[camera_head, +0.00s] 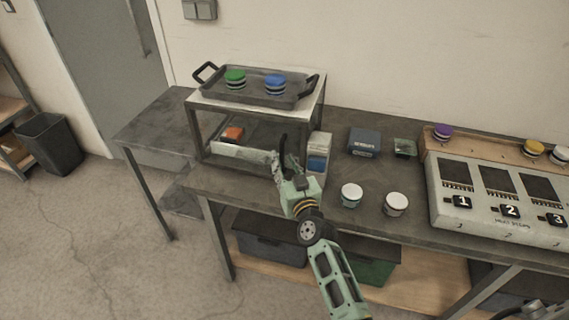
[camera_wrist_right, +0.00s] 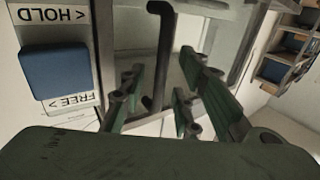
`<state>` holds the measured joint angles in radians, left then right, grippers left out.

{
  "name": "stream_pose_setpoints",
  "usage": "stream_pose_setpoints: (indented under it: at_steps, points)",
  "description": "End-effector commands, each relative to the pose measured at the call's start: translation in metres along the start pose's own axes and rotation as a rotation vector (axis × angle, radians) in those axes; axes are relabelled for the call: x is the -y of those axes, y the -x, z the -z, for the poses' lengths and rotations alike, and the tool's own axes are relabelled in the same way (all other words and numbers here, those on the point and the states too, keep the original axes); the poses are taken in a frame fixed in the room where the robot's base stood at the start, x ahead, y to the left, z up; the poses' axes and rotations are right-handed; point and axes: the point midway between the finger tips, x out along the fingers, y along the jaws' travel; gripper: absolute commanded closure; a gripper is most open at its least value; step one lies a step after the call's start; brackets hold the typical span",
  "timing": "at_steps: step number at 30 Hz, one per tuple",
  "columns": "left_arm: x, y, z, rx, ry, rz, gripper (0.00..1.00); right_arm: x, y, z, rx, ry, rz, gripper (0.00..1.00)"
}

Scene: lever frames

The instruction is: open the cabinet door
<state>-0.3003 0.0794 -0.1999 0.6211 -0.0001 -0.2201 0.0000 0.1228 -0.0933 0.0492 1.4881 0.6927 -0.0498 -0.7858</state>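The cabinet (camera_head: 194,128) is a small grey-framed box with a pale top, standing on the dark workbench. Its front looks clear or open; I cannot tell which in the head view. A dark upright bar handle (camera_wrist_right: 160,55) shows in the wrist view, in front of a pale framed panel, and as a dark curved bar (camera_head: 282,147) in the head view. My right gripper (camera_head: 283,168) is at the cabinet's front right. In the wrist view its green fingers (camera_wrist_right: 160,105) are apart, with the handle's lower end between them; contact is unclear.
A white box with a blue block (camera_head: 317,163), marked HOLD and FREE, stands close right of my gripper. A black tray (camera_head: 255,96) with green and blue pucks sits on the cabinet. An orange item (camera_head: 232,134) is inside. Two white jars (camera_head: 351,195) stand nearby.

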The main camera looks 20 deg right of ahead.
Motion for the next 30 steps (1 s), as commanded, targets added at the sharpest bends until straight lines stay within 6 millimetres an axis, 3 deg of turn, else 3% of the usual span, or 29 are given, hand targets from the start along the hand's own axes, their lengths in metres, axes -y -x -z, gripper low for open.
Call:
stream_pose_setpoints:
  at_steps: [9, 19, 30]
  points:
    - [0.0003, 0.0, 0.0004, -0.001, 0.0, 0.0, 1.0, 0.0002, -0.0027, -0.0002, 0.001, 0.0, 0.001, 0.71]
    - [0.0004, 0.0, 0.0004, 0.0, -0.001, 0.0, 1.0, 0.0002, -0.0025, -0.0004, 0.001, 0.0, 0.0, 1.0]
    - [0.0005, 0.0, 0.0001, 0.0, -0.001, 0.001, 1.0, 0.0, -0.0024, -0.0004, 0.001, 0.0, 0.0, 1.0]
